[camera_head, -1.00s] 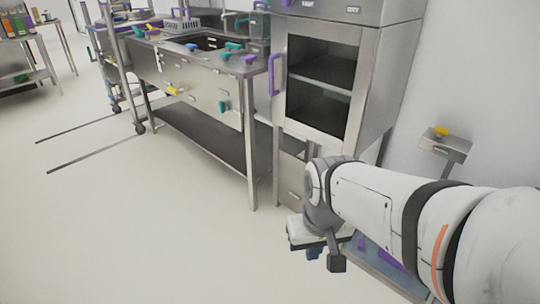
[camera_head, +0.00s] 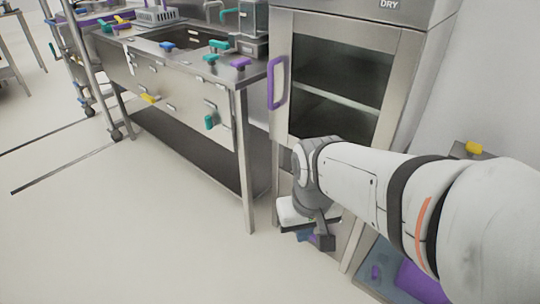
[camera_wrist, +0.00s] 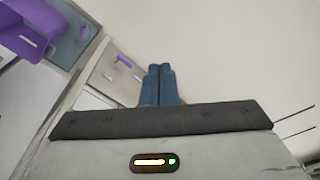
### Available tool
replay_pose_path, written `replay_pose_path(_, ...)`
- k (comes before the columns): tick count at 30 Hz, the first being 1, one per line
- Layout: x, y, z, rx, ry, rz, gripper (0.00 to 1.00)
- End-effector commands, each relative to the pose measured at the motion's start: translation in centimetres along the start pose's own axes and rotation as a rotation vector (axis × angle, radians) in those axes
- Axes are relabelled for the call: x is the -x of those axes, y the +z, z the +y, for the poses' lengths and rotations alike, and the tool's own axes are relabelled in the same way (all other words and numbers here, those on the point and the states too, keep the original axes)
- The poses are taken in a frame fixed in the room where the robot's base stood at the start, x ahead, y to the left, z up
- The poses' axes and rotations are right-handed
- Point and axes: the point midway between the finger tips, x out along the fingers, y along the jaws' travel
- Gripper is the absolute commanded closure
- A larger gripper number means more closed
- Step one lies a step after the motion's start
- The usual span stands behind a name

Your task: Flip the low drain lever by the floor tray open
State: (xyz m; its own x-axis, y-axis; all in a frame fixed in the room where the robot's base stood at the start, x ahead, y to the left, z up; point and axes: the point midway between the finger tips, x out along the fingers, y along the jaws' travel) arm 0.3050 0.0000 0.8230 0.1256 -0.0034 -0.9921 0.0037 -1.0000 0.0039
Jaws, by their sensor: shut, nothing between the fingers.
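My gripper (camera_head: 303,236) hangs low in front of the steel cabinet's base, its blue fingers partly hidden by my wrist. In the wrist view my gripper (camera_wrist: 159,72) shows its two blue fingers together, empty, pointing at pale floor. A short purple handle (camera_wrist: 124,60) on a low steel panel lies just left of the fingers, apart from them; it may be the drain lever, but I cannot tell its position. The blue-grey floor tray (camera_head: 372,254) is at lower right, partly behind my arm, with a purple block (camera_head: 418,284). The tray (camera_wrist: 72,51) and block (camera_wrist: 32,30) also show at the wrist view's upper left.
The steel cabinet (camera_head: 283,40) with a purple door handle (camera_head: 278,83) stands behind my gripper. A steel sink table (camera_head: 243,150) with teal, yellow and purple levers is to its left. A yellow knob (camera_head: 474,148) is at right. The floor at left front is clear.

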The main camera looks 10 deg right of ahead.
Motion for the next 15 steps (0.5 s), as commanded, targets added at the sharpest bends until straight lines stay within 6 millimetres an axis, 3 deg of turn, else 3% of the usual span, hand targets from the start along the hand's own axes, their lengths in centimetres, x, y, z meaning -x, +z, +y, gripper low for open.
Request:
replay_pose_path(10,-0.7,-0.5,0.4,0.02,0.022,-0.028,1.0)
replay_pose_path(15,-3.4,-2.8,3.2,0.105,0.121,-0.145,1.0)
